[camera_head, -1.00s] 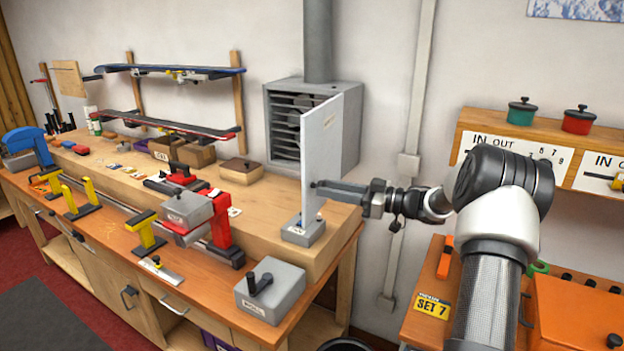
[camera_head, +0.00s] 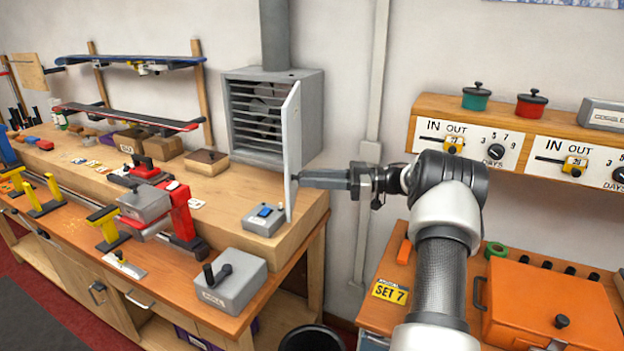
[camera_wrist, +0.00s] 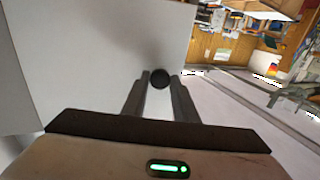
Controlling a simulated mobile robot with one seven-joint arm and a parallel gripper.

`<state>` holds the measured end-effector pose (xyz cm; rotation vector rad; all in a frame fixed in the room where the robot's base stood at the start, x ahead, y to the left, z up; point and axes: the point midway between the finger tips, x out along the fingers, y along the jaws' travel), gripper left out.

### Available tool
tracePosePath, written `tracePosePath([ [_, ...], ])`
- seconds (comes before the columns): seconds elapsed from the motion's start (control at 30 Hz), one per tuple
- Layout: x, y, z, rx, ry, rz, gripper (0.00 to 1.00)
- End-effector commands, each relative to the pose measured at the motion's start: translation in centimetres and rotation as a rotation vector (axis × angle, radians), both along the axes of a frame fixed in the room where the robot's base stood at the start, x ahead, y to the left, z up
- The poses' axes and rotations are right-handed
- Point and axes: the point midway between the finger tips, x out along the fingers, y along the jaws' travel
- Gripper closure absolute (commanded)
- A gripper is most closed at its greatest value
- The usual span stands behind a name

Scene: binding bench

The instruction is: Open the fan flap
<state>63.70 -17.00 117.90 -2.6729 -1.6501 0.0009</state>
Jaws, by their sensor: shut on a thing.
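The fan flap (camera_head: 291,140) is a flat white panel hinged at the right side of the grey fan housing (camera_head: 309,105). It stands swung out from the housing, seen nearly edge-on in the head view. Slats and the fan behind them show in the open front. My gripper (camera_head: 297,178) is at the flap's lower free edge, shut on its small dark knob (camera_wrist: 160,78), which sits between the fingertips in the wrist view. The flap's white face (camera_wrist: 90,70) fills the left of that view.
A grey box with a black lever (camera_head: 228,282) is on the bench in front. An orange case (camera_head: 550,305) lies right.

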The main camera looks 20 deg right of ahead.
Motion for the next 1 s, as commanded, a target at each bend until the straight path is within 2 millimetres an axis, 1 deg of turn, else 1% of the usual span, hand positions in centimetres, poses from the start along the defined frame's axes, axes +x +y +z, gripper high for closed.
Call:
tracePosePath([
  [0.27, 0.0, 0.0, 0.2, 0.001, -0.003, 0.0, 1.0],
  [0.3, 0.0, 0.0, 0.2, 0.0, -0.004, 0.0, 0.69],
  [0.4, 0.0, 0.0, 0.2, 0.001, -0.003, 0.0, 0.55],
  [0.67, 0.0, 0.0, 0.1, 0.0, -0.001, -0.001, 0.55],
  [0.77, -0.2, -0.5, 0.0, 0.0, -0.002, -0.002, 0.55],
  [0.87, -0.7, -1.6, 0.0, -0.001, -0.002, -0.004, 0.55],
  [0.97, -1.6, -3.4, -0.1, -0.002, -0.001, -0.004, 0.55],
  [1.0, -2.0, -4.2, -0.2, -0.001, -0.002, -0.004, 0.55],
])
